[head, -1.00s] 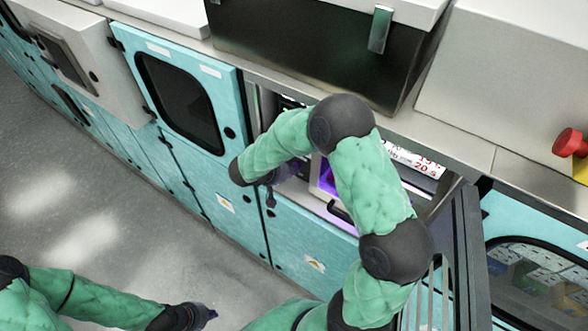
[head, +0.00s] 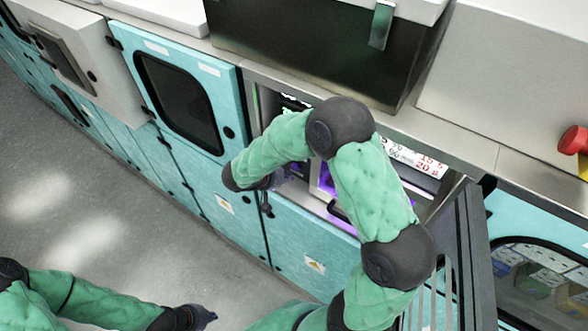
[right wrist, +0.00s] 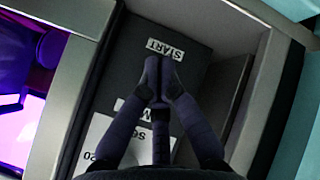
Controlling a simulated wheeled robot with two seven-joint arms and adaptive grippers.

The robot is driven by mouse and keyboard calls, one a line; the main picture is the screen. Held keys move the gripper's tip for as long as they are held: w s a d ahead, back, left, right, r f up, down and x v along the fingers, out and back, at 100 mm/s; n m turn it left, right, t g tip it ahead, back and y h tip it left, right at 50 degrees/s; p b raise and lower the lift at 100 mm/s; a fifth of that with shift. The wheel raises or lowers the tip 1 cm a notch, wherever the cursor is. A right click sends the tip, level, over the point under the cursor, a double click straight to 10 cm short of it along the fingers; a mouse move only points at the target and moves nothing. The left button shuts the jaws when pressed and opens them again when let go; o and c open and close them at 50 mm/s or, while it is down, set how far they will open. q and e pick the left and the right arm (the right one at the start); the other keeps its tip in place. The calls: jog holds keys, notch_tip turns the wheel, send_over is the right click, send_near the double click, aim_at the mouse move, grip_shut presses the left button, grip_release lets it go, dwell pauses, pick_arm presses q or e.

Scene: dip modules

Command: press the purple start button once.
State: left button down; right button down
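In the right wrist view, my right gripper (right wrist: 160,72) has its fingertips together just below a white START label (right wrist: 165,48) on a dark panel (right wrist: 190,62). The purple start button itself does not show; the fingers cover the panel below the label. I cannot tell whether the tips touch the panel. In the head view, my right gripper (head: 272,181) is partly hidden by my forearm, inside the opening of the teal machine. My left gripper (head: 205,317) is low at the left, over the floor and away from the machine; its fingers are too small to judge.
Purple-lit equipment (right wrist: 18,130) lies left of the panel in the right wrist view. Grey frame walls (right wrist: 262,95) stand close on the right. In the head view, an open barred door (head: 465,260) is beside my right arm, and a dark box (head: 310,50) overhangs the opening.

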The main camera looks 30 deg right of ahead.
jog(key=shift+s+a+b, duration=0.3)
jog(key=shift+a, duration=0.45)
jog(key=shift+s+a+b, duration=0.25)
jog(key=shift+s+a, duration=0.1)
jog(key=shift+a, duration=0.4)
jog(key=shift+s+a+b, duration=0.3)
jog(key=shift+a, duration=0.45)
